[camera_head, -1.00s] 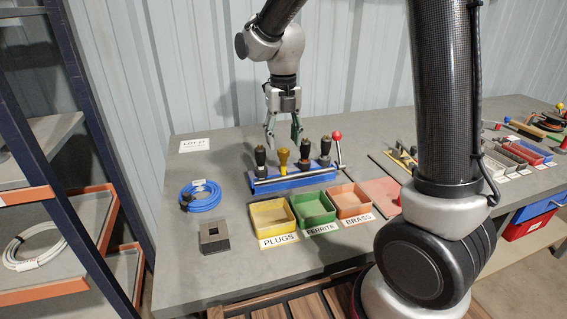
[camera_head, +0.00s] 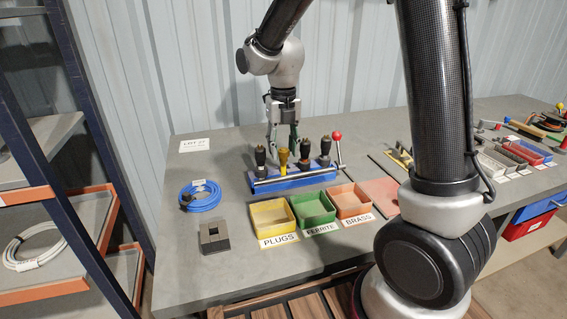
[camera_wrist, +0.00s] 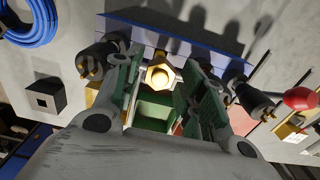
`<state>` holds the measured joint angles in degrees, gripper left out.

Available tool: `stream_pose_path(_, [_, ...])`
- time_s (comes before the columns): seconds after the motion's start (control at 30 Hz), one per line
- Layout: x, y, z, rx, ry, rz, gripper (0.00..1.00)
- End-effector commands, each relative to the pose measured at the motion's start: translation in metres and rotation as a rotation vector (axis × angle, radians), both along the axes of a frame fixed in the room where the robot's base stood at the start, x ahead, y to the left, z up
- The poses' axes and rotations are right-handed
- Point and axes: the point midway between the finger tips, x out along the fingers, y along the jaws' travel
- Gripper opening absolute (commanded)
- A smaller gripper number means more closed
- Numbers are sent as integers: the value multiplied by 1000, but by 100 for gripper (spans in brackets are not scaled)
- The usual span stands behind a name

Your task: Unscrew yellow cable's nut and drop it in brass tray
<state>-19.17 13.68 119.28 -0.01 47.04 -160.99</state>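The yellow cable's end (camera_head: 283,158) stands upright in the blue holder (camera_head: 318,178), between black cable ends. In the wrist view its brass-coloured hexagonal nut (camera_wrist: 160,76) shows between my fingers. My gripper (camera_head: 283,148) points down above and around the yellow end. Its green fingers (camera_wrist: 160,90) are open, with a gap on each side of the nut; I cannot see contact. The brass tray (camera_head: 350,200) is the orange-red one, labelled BRASS, in front of the holder, and it looks empty.
A yellow PLUGS tray (camera_head: 271,215) and a green FERRITE tray (camera_head: 313,208) stand left of the brass tray. Black cable ends (camera_head: 260,156) stand close beside my gripper. A red-knobbed lever (camera_head: 337,136) rises at the holder's right end. A blue cable coil (camera_head: 201,196) lies at left.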

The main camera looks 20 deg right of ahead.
Motion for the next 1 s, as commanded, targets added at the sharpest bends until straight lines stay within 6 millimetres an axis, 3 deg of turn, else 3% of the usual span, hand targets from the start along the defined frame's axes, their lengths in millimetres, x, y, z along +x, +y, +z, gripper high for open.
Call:
stream_pose_path(0.03, [0, 0, 0, 0, 0, 0, 25])
stream_pose_path(0.13, [0, 0, 0, 0, 0, 0, 7])
stream_pose_path(0.2, [0, 0, 0, 0, 0, 0, 2])
stream_pose_path(0.23, [0, 0, 0, 0, 0, 0, 32])
stream_pose_path(0.33, [0, 0, 0, 0, 0, 0, 51])
stream_pose_path(0.73, [0, 0, 3, 0, -1, 0, 52])
stream_pose_path(1.0, [0, 0, 23, 1, -2, 0, 52])
